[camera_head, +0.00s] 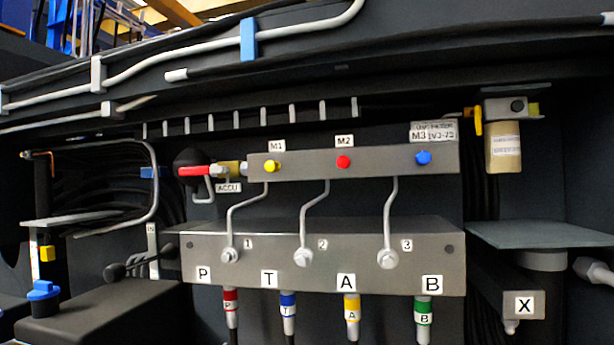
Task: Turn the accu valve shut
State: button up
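The accu valve has a red lever handle (195,171) at the left end of the upper grey manifold block (310,162). The handle lies about level, in line with the block. A brass-coloured fitting (231,168) joins the valve to the block, and the label "ACCU" (228,188) is just below. A dark rounded accumulator (186,158) sits behind the handle, and a bent grey pipe (204,192) hangs below it. My gripper does not show in this view, and nothing touches the handle.
Yellow, red and blue caps M1, M2 and M3 (423,158) are on the upper block. Thin bent pipes run down to the lower block (420,263), with several hoses beneath. A dark box (100,310) and levers (115,271) stand lower left. A filter (503,145) hangs right.

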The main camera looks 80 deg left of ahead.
aim_at(201, 170)
jog(key=u, duration=2.6)
